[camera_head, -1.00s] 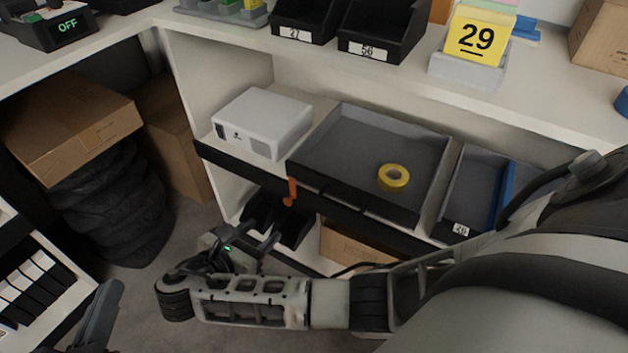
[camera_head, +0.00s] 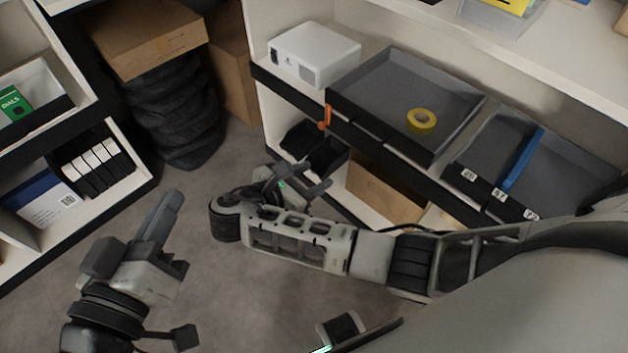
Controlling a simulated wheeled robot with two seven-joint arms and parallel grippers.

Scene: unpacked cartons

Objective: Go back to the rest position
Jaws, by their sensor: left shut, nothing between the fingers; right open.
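My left gripper (camera_head: 163,212) is at the lower left, over the grey floor. Its fingers point up in the picture and are shut with nothing in them. My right arm reaches in from the right across the front of the shelf unit. My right gripper (camera_head: 304,179) is near the middle, open and empty, in front of the lower shelf with the black bin (camera_head: 322,152). I cannot tell how far its fingers are from the bin.
A shelf unit holds a white box (camera_head: 318,55), a grey tray with yellow tape (camera_head: 421,119) and a tray with a blue divider (camera_head: 523,160). A left shelf holds black-and-white binders (camera_head: 100,162). Floor between is clear.

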